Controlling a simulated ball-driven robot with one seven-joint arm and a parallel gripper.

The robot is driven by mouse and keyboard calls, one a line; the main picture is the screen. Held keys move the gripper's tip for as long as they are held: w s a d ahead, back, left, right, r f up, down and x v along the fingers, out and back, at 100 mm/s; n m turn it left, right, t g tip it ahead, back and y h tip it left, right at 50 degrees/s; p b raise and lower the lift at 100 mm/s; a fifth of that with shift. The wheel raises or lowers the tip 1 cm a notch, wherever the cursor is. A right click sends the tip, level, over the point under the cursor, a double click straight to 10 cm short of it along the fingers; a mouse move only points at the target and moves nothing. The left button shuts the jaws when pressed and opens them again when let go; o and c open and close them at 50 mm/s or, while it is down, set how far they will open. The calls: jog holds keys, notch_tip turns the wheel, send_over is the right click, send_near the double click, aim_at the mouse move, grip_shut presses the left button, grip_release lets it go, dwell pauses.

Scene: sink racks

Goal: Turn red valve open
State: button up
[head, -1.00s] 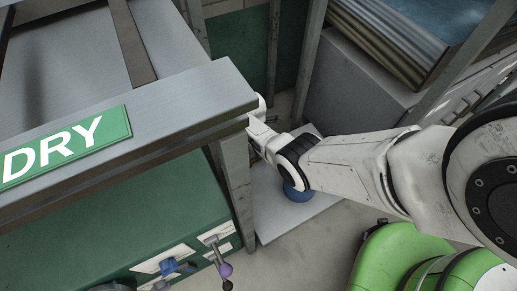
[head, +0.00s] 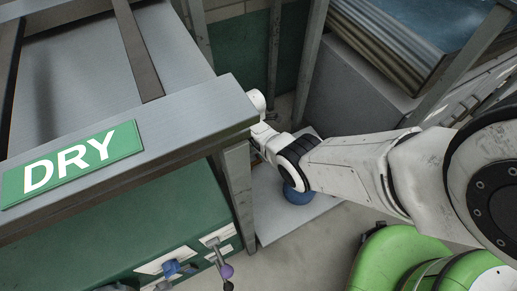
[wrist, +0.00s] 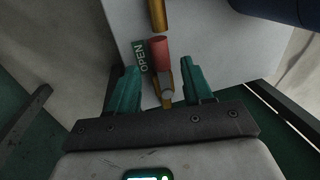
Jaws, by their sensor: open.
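In the wrist view a red valve part (wrist: 158,54) sits just beyond the space between my fingertips, in line with a brass-coloured pipe (wrist: 157,14). A green OPEN label (wrist: 141,58) is on the pale surface just left of the red part. My gripper (wrist: 158,73) is open, one green finger on each side. A grey and brass piece (wrist: 165,92) lies between the fingers, nearer the right one; whether they touch it is unclear. In the head view my arm reaches down behind the table corner, and the fingers and the valve are hidden.
A metal table with a green DRY sign (head: 70,164) stands left; its leg (head: 238,190) is close to my wrist. A blue rounded object (head: 297,193) shows below my arm. A water-filled sink (head: 425,25) is at upper right. Small levers (head: 222,265) are at the bottom.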

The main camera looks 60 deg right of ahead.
notch_tip(320, 180, up, 8)
jog(key=w+p, duration=0.1)
jog(key=p, duration=0.2)
jog(key=shift+w+d+f, duration=0.2)
jog(key=shift+d, duration=0.2)
